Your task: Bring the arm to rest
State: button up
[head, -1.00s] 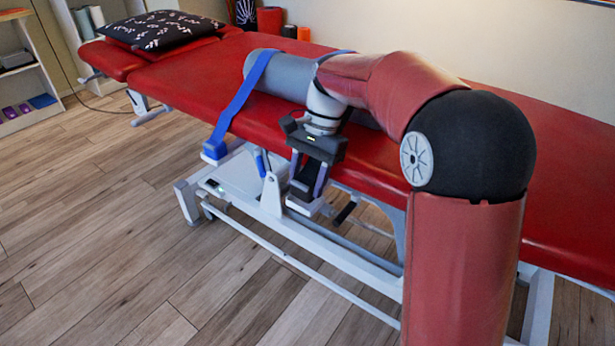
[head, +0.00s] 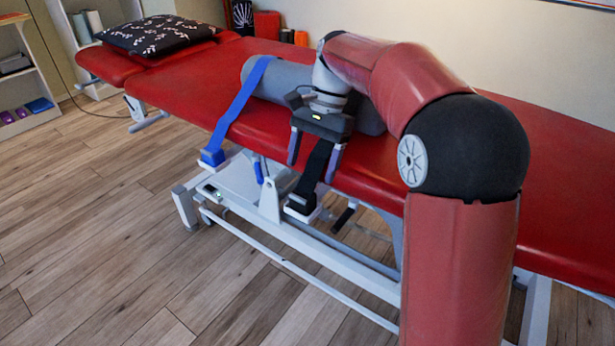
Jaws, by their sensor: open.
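My gripper (head: 312,170) is open, in front of the near side of the red treatment table (head: 440,250). Its two fingers point down, one on each side of a black strap (head: 311,172). The strap hangs down over the table's edge to a white-edged fitting (head: 302,211) below. I cannot tell whether a finger touches the strap. My arm reaches in from the right, bent over the table. The strap's upper part is hidden behind my gripper.
A grey bolster (head: 290,80) lies across the table, with a blue strap (head: 236,112) over it. A black patterned pillow (head: 158,35) lies at the far end. The table's white frame (head: 300,248) stands below. The wooden floor (head: 130,240) at left is clear.

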jog(key=shift+v, duration=1.05)
jog(key=shift+a, duration=0.1)
jog(key=shift+r, duration=0.1)
jog(key=shift+s, duration=0.15)
jog(key=s+d+f+n+t+h, duration=0.1)
jog(key=s+d+f+n+t, duration=0.1)
jog(key=s, duration=0.9)
jog(key=s+d+f+n+t+h, duration=0.1)
jog(key=s+d+f+n+t, duration=0.2)
jog(key=s, duration=0.9)
jog(key=d+n+t, duration=0.2)
jog(key=d+t, duration=0.2)
jog(key=d, duration=0.2)
jog(key=shift+d+n+h, duration=0.2)
jog(key=shift+n+h, duration=0.1)
jog(key=shift+h, duration=0.1)
jog(key=shift+c, duration=0.2)
